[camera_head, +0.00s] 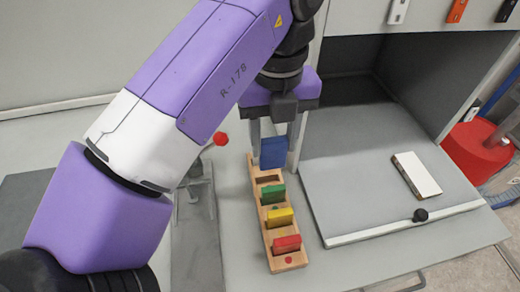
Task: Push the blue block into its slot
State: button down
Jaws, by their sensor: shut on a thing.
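The blue block (273,152) is held upright between the fingers of my gripper (278,135), which is shut on it. The block is above the far end of a wooden rack (257,215) that runs from back to front. An empty dark slot (268,180) shows in the rack just below the block. I cannot tell whether the block's lower edge touches the rack. A green block (273,194), a yellow block (280,217) and a red block (287,244) stand in the nearer slots.
A grey platform (350,207) with a black knob (420,215) lies right of the rack, bearing a white-topped flat piece (418,174). A metal stand with a red ball (221,138) is to the left. A red round object (470,150) stands far right. The counter in front is clear.

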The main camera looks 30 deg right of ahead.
aim_at(268, 168)
jog(key=shift+w+d+f, duration=0.15)
jog(key=shift+w+f, duration=0.35)
jog(key=shift+f, duration=1.5)
jog(key=shift+w+d+f, duration=0.2)
jog(key=shift+w+f, duration=0.25)
jog(key=shift+f, duration=1.55)
jog(key=shift+w+d+f, duration=0.15)
jog(key=shift+w+f, duration=0.35)
jog(key=shift+f, duration=1.5)
jog(key=shift+f, duration=0.2)
jog(key=c, duration=0.7)
grip_release()
jog(key=shift+c, duration=0.2)
notch_tip(268, 168, up, 12)
jog(key=shift+r, duration=0.25)
